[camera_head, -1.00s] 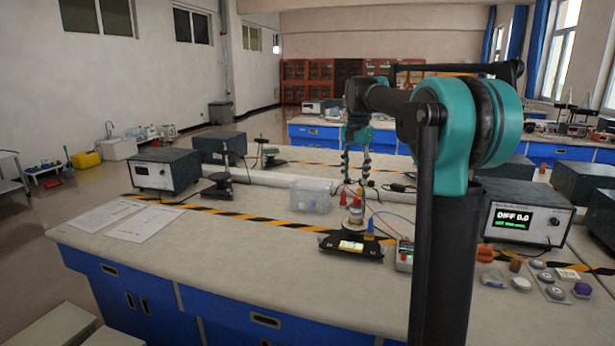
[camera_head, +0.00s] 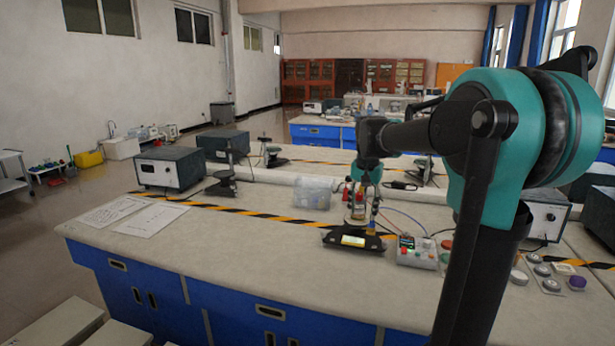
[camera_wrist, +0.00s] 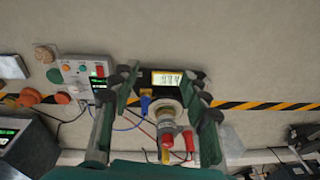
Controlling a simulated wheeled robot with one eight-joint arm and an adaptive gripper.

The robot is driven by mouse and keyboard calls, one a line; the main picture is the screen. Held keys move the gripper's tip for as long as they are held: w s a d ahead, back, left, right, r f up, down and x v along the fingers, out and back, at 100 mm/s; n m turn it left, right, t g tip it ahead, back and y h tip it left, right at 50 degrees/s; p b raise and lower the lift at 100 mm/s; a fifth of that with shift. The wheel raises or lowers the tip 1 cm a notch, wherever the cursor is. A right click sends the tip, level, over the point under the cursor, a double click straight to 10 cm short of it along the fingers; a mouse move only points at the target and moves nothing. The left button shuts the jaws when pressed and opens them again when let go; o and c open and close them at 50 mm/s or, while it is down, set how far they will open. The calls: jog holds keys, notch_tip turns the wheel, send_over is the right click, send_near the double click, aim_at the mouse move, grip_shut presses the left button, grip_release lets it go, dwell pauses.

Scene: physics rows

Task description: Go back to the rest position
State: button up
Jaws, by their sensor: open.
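My gripper (camera_head: 360,205) hangs over the bench in the head view, above or just behind a small black instrument with a lit yellow display (camera_head: 353,240). In the wrist view, my gripper (camera_wrist: 163,80) has its two green-and-grey fingers spread apart. Between them in the picture are a round metal-and-red piece (camera_wrist: 168,125), a blue plug (camera_wrist: 146,103) and red leads. Nothing is clearly held between the fingers. How far the fingertips stand from these parts cannot be told.
A control box with buttons (camera_head: 417,252) is right of the instrument. A clear plastic bin (camera_head: 312,193) stands to its left. Paper sheets (camera_head: 150,220) lie at the bench's left. Small round weights (camera_head: 543,270) lie at the right. The bench's front middle is clear.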

jog(key=s+f+n+t, duration=0.1)
jog(key=s+f, duration=0.6)
jog(key=s, duration=0.1)
jog(key=s+d+f+n+t, duration=0.1)
jog(key=s+f+n, duration=0.1)
jog(key=s+f, duration=0.5)
jog(key=s+d+f+n, duration=0.1)
jog(key=s+f+n, duration=0.1)
jog(key=s+f, duration=0.5)
jog(key=shift+s+d+f+t, duration=0.15)
jog(key=shift+s+t, duration=0.05)
jog(key=shift+s, duration=0.3)
jog(key=shift+s+d+f+t, duration=0.1)
jog(key=shift+s+t, duration=0.1)
jog(key=shift+s, duration=0.3)
